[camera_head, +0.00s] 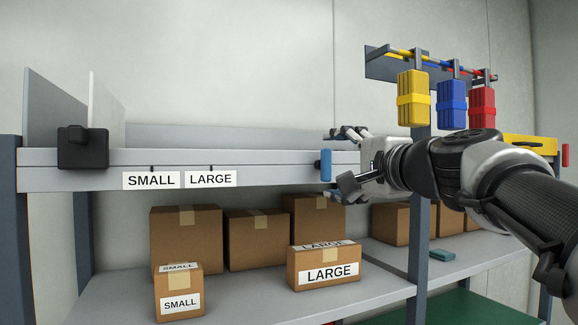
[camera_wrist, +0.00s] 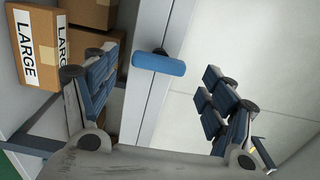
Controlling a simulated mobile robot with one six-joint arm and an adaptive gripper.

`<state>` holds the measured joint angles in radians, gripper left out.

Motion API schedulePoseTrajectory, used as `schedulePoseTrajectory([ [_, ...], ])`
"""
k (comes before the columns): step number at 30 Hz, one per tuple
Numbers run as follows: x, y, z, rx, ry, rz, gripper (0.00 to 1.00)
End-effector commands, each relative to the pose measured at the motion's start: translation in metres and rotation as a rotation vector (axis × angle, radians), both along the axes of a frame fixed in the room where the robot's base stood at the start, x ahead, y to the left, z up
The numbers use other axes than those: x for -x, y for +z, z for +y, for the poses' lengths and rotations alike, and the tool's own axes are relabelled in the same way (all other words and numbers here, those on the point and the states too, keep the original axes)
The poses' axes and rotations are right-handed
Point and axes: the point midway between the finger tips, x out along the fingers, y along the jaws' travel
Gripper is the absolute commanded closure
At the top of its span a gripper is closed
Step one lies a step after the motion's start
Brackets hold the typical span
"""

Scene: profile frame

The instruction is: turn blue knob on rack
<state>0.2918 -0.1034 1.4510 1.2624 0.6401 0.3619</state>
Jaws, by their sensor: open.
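The blue knob (camera_head: 325,165) is a short rounded bar on the front edge of the rack's grey upper beam. In the head view it stands upright, just left of my gripper (camera_head: 338,164). In the wrist view the blue knob (camera_wrist: 158,63) lies crosswise on a dark stem, ahead of and between the two spread fingers of my gripper (camera_wrist: 160,78). My gripper is open, with a gap between each finger and the knob. I see no contact. The rack's beam (camera_head: 260,157) runs left from the knob.
A black block (camera_head: 82,147) sits at the beam's left end. SMALL and LARGE labels hang under the beam. A LARGE box (camera_head: 325,278) and SMALL box (camera_head: 180,303) stand on the lower shelf (camera_head: 240,303). Yellow, blue and red cases (camera_head: 413,85) hang behind my arm.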

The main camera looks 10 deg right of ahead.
Motion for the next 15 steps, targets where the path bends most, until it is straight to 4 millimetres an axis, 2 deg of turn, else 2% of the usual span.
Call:
schedulePoseTrajectory([
  [3, 0.016, 0.0, -0.006, -0.001, -0.002, -0.001, 0.23],
  [6, 0.023, 0.0, -0.008, -0.001, -0.001, 0.001, 0.23],
  [15, 0.026, 0.0, -0.008, -0.001, 0.001, 0.0, 0.23],
])
